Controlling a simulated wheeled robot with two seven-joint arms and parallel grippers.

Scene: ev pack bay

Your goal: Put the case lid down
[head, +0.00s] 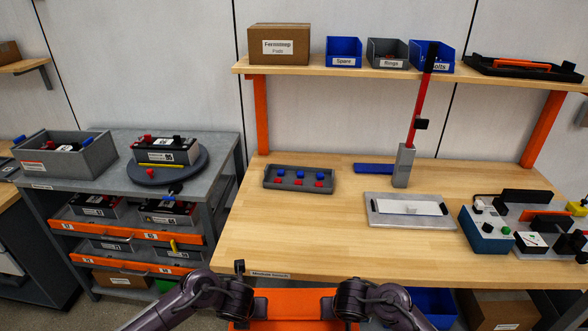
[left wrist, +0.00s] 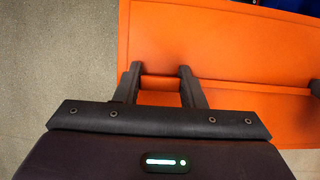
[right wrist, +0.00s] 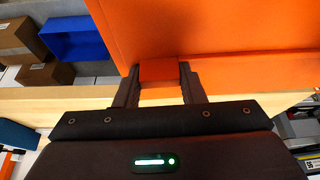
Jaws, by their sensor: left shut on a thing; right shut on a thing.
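The case lid is a flat orange panel (head: 292,302) at the bottom middle of the head view, at the front edge of the module bench. Its lower part is cut off by the frame. My left gripper (head: 259,307) is shut on the lid's left side; the left wrist view shows its fingers (left wrist: 162,78) closed on an orange tab of the lid (left wrist: 225,45). My right gripper (head: 327,308) is shut on the lid's right side; the right wrist view shows its fingers (right wrist: 158,78) around a similar tab of the lid (right wrist: 200,30).
The wooden bench (head: 330,240) has clear room at its front left and middle. A grey trolley (head: 110,150) stands at the left.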

